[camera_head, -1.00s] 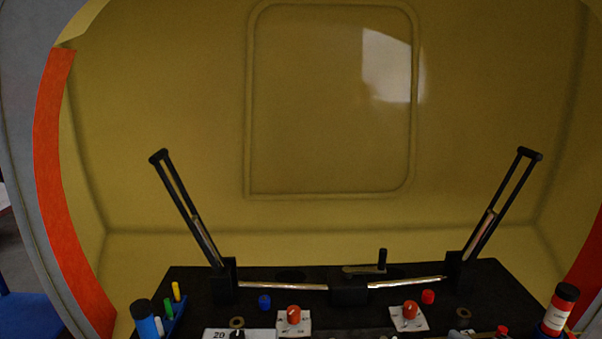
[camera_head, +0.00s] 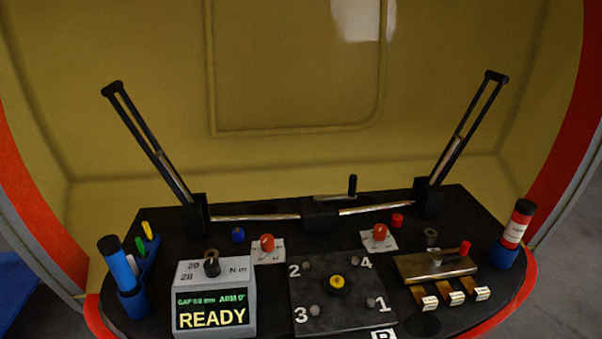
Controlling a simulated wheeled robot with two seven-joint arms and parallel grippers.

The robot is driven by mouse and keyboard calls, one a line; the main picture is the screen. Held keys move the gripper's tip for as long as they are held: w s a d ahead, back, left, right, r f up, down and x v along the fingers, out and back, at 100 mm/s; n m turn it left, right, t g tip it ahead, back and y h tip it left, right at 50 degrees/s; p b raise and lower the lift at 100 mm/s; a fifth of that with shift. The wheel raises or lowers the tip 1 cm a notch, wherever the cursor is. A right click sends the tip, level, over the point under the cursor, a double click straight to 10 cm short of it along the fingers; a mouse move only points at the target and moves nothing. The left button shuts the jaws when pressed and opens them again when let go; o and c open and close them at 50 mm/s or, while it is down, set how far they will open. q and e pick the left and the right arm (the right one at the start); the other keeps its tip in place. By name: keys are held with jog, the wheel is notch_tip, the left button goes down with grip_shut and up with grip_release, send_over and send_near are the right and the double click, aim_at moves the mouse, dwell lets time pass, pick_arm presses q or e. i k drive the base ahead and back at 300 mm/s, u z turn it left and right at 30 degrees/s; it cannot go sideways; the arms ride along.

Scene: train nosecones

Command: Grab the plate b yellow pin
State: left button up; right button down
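A partly cut-off label (camera_head: 383,335) at the plate's lower edge may read B. Neither of my grippers shows in the head view.
A grey box (camera_head: 215,292) with a READY display stands left of the plate. A blue cylinder (camera_head: 118,262) stands near the rack. A brass block (camera_head: 436,267) with tags and a red-and-white bottle (camera_head: 517,223) are at right. Two black levers (camera_head: 150,145) rise at the back.

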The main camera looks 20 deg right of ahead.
aim_at(148, 231)
jog(key=k, duration=1.15)
jog(key=u, duration=0.6)
jog(key=i, duration=1.4)
jog(key=z, duration=0.55)
